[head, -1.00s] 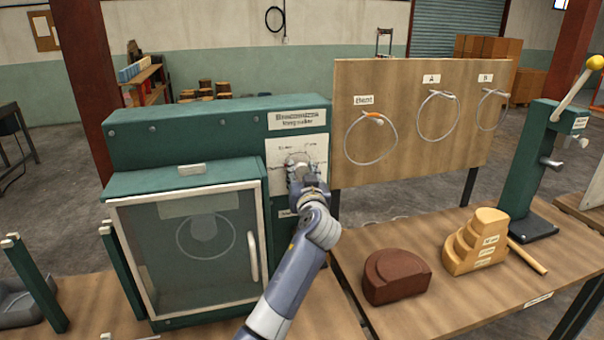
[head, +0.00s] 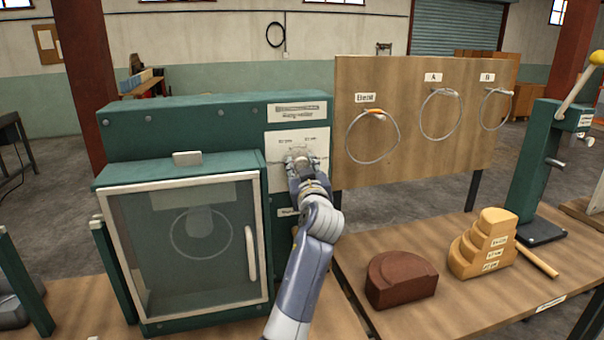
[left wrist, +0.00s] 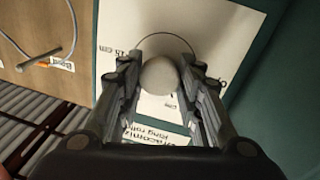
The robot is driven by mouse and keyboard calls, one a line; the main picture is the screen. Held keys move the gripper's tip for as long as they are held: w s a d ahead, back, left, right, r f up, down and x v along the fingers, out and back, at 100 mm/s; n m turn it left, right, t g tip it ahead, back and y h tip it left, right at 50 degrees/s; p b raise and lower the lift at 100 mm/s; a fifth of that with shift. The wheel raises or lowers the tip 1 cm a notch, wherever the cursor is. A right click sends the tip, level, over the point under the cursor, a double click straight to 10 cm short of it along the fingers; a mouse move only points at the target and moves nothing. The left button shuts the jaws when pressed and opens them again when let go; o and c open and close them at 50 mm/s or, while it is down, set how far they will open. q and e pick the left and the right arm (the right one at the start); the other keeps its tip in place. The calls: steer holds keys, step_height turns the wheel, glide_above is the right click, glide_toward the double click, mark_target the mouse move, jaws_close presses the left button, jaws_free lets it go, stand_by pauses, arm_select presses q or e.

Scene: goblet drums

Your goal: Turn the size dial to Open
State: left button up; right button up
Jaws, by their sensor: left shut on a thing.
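The size dial's white plate (head: 320,142) is on the front of the green ring roller (head: 210,108) in the head view. Its printing is too small to read there. My left gripper (head: 300,158) covers the dial's middle. In the left wrist view the pale round knob (left wrist: 160,76) sits between the two fingers of my left gripper (left wrist: 160,84), which is shut on it. The plate (left wrist: 135,22) shows "15 cm" at left and a partly cut-off word starting "Op" at right. The knob's pointer setting cannot be made out. My right gripper is not in view.
A glass-fronted door (head: 190,250) with a white handle is left of my arm. Wire rings hang on a wooden board (head: 420,150) at right. A brown block (head: 400,280) and a stepped yellow block (head: 482,243) stand on the right table (head: 470,305).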

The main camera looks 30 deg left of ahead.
arm_select(q)
steer(key=shift+r, duration=0.1)
steer(key=o, duration=1.1)
steer(key=shift+c, duration=0.2)
steer(key=shift+s+d, duration=0.1)
steer(key=shift+d, duration=0.05)
steer(key=shift+s+d, duration=0.25)
steer(key=v, duration=0.6)
steer(key=shift+s, duration=0.25)
steer(key=shift+d, duration=0.15)
